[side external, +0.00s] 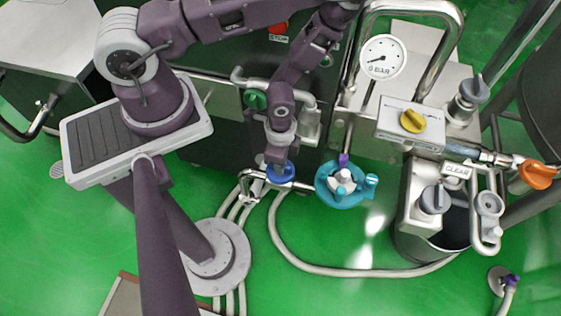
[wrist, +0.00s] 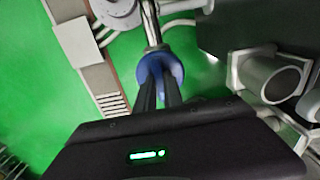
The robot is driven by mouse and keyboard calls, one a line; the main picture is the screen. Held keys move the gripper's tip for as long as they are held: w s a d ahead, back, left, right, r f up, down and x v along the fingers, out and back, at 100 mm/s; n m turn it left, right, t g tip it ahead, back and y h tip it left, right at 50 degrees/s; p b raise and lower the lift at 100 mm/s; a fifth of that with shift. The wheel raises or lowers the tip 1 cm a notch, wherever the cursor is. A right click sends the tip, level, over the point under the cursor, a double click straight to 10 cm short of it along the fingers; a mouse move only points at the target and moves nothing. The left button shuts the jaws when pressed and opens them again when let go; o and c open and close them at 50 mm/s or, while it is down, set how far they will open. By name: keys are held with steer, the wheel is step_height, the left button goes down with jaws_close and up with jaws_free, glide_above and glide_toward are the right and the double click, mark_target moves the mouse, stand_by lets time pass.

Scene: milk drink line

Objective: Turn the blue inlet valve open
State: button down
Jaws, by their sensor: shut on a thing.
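The blue inlet valve handle (side external: 281,176) sits on a steel pipe, left of the teal round fitting. In the wrist view the blue handle (wrist: 152,66) is at the top middle, at the end of a steel pipe (wrist: 151,25). My gripper (wrist: 160,88) has both dark fingers at the handle and is shut on it. In the side view my gripper (side external: 277,160) comes down onto the handle from above, and its fingertips are hard to make out. Part of the handle is hidden behind the fingers.
A teal round fitting (side external: 325,193) stands just right of the blue valve. A green knob (side external: 256,99) is above it. A pressure gauge (side external: 383,58), a yellow knob (side external: 412,121) and an orange handle (side external: 537,174) are to the right. Hoses (side external: 330,272) curve over the green floor.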

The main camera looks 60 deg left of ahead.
steer(key=c, duration=1.5)
jaws_free()
steer(key=shift+o, duration=0.2)
step_height(320, 180, up, 7)
steer(key=shift+r, duration=0.1)
steer(key=w+a+r+n+t, duration=0.1)
steer(key=w+r+n+t, duration=0.15)
steer(key=r, duration=0.85)
steer(key=w+a+r+n+t, duration=0.15)
steer(key=w+r, duration=0.25)
steer(key=r, duration=0.7)
steer(key=s+r+n+t, duration=0.1)
steer(key=s+r+n, duration=0.3)
steer(key=s+r, duration=0.9)
step_height(320, 180, up, 2)
steer(key=shift+d+r+n+t, duration=0.1)
steer(key=shift+d+n+t, duration=0.2)
steer(key=shift+n, duration=0.1)
